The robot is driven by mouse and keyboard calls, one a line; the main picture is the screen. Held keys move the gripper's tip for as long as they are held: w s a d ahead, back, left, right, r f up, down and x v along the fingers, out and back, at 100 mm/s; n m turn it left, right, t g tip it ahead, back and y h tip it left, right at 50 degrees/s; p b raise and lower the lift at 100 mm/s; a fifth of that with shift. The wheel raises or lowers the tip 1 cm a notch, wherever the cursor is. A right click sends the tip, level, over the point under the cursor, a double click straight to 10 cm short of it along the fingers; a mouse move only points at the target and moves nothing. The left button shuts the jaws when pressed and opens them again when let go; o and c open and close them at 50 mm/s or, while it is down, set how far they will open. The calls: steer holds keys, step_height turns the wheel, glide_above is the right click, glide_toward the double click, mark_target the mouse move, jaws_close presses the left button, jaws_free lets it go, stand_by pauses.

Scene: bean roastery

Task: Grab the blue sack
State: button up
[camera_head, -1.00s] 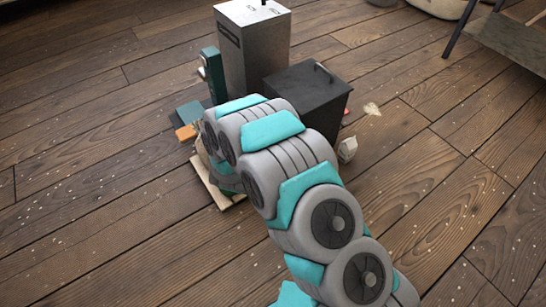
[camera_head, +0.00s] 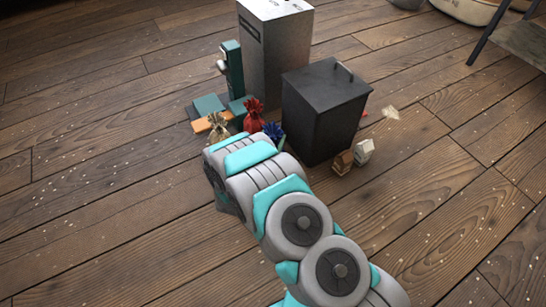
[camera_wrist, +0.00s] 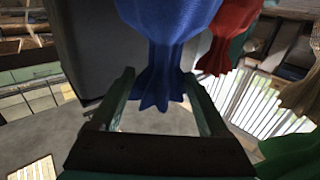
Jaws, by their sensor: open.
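The blue sack (camera_head: 273,131) stands on the floor near the left foot of a dark bin, partly hidden behind my arm in the head view. In the wrist view it appears upside down, with its gathered neck and frilled top (camera_wrist: 163,85) between the fingertips or just beyond them; I cannot tell which. My gripper (camera_wrist: 160,78) is open, one finger on each side of the frill, with gaps showing. In the head view my gripper is hidden by my own arm. A red sack (camera_head: 253,115) stands close to the left of the blue one; it also shows in the wrist view (camera_wrist: 230,32).
The dark lidded bin (camera_head: 325,112) stands right behind the blue sack, with a tall metal box (camera_head: 276,50) behind it. A tan sack (camera_head: 217,125) is at left. Small brown (camera_head: 342,162) and white (camera_head: 363,152) bags sit at right. The wooden floor in front is open.

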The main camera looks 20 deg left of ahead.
steer(key=w, duration=0.5)
steer(key=shift+a, duration=0.2)
steer(key=shift+c, duration=0.3)
jaws_close()
stand_by(0.9)
